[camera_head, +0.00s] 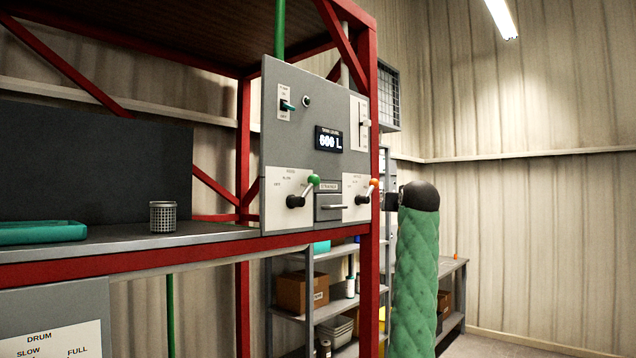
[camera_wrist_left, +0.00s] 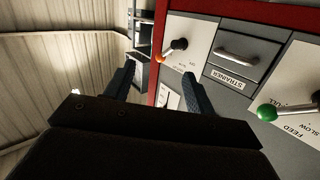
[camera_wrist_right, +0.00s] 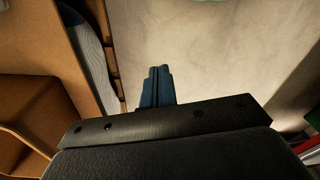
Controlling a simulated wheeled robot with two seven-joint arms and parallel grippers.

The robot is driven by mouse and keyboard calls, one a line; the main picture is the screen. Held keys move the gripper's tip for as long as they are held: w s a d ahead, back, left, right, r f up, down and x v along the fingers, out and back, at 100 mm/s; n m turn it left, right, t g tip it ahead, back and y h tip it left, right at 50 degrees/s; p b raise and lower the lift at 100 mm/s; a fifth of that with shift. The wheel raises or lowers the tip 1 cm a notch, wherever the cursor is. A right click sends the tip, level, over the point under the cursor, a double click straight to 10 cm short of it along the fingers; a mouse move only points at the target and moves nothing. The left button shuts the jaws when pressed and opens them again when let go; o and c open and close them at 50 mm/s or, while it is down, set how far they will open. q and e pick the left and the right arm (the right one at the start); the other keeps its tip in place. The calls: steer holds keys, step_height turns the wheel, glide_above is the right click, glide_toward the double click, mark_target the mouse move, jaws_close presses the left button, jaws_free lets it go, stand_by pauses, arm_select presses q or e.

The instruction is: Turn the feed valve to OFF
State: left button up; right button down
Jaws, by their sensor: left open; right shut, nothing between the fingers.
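In the left wrist view, the green knob (camera_wrist_left: 267,112) is beside the word FULL. My left gripper (camera_wrist_left: 158,66) is open and empty, facing the panel near the orange-knobbed lever (camera_wrist_left: 178,45), to the right of the feed valve in the head view. My right gripper (camera_wrist_right: 159,68) is shut and empty over the floor, outside the head view.
The grey panel (camera_head: 285,140) also has a switch, a 600 L display (camera_head: 328,139) and a strainer drawer (camera_head: 331,207) between the levers. A red post (camera_head: 369,270) stands at its right edge. A mesh cup (camera_head: 163,217) and teal tray (camera_head: 40,232) are on the bench.

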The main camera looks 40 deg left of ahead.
arm_select(q)
steer(key=s+a+r+n+g+y, duration=0.2)
steer(key=a+r, duration=0.2)
steer(key=r, duration=0.3)
steer(key=n+g+y, duration=0.6)
steer(key=n+g, duration=0.3)
steer(key=g, duration=0.5)
glide_toward(319, 181)
steer(key=a, duration=0.3)
steer(key=shift+s+a+p, duration=0.15)
steer(key=shift+a+p, duration=0.5)
steer(key=shift+a, duration=0.6)
steer(key=shift+s+a+p, duration=0.2)
steer(key=shift+a+p, duration=0.45)
steer(key=shift+a, duration=0.6)
steer(key=shift+s+a+p, duration=0.15)
steer(key=shift+a+p, duration=0.5)
steer(key=shift+a, duration=0.55)
arm_select(e)
steer(key=s+d+f, duration=0.1)
steer(key=s+f, duration=0.1)
steer(key=f, duration=0.6)
steer(key=s+d+f+t, duration=0.1)
steer(key=s+d+f, duration=0.1)
steer(key=f, duration=0.6)
steer(key=shift+s+d+f, duration=0.15)
steer(key=shift+s+d, duration=0.05)
steer(key=shift+s, duration=0.45)
